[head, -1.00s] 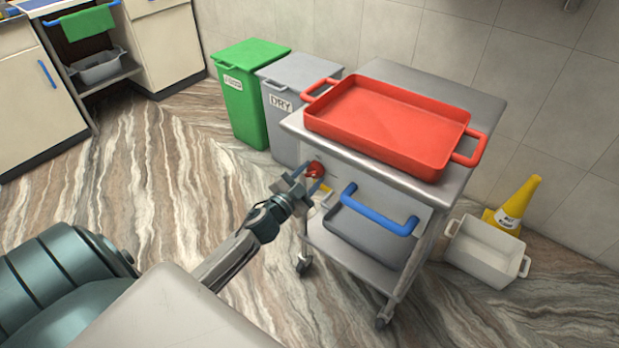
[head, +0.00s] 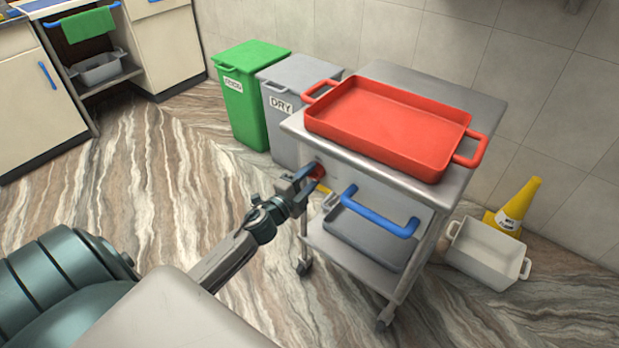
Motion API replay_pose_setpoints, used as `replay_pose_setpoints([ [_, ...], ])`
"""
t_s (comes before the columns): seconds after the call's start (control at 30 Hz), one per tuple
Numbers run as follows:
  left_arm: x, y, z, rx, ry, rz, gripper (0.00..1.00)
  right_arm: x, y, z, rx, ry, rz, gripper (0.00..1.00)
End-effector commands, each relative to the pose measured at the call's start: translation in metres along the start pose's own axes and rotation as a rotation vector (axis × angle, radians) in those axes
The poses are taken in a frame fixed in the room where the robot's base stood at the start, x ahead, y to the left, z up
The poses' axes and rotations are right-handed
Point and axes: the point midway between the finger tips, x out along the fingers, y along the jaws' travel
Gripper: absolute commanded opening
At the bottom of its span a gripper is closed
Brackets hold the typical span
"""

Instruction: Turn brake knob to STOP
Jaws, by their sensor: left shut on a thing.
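The red brake knob (head: 318,171) sits on the side of the grey metal trolley (head: 440,197), just under its top at the left corner. My left gripper (head: 311,180) is at the knob, with its fingers on either side of it, and is shut on it. The fingers hide part of the knob, and I cannot read any marking or which way it is turned. A small yellow patch (head: 323,187) shows just below the knob. My right gripper is not in view.
A red tray (head: 385,120) sits on the trolley top. A blue handle (head: 380,213) sticks out from its side above a grey bin. Green (head: 247,100) and grey (head: 283,125) bins stand behind. A white tub (head: 484,254) and yellow cone (head: 518,205) are at right. Floor at left is clear.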

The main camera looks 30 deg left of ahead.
Motion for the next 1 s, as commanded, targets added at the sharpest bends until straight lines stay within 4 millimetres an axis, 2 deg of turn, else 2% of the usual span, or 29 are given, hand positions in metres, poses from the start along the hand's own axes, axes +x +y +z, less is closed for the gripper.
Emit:
replay_pose_setpoints([
  [0.53,-0.0004,0.0009,0.0000,0.028,0.002,0.001,0.19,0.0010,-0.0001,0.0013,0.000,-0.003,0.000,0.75],
  [0.57,-0.0004,0.0009,0.0000,0.028,0.002,0.001,0.44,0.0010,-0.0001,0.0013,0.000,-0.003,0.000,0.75],
  [0.67,-0.0004,0.0009,0.0000,0.027,0.002,0.001,0.63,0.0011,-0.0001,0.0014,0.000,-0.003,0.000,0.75],
  [1.0,-0.0021,0.0015,0.0004,0.027,0.002,0.001,0.64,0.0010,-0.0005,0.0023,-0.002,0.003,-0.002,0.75],
])
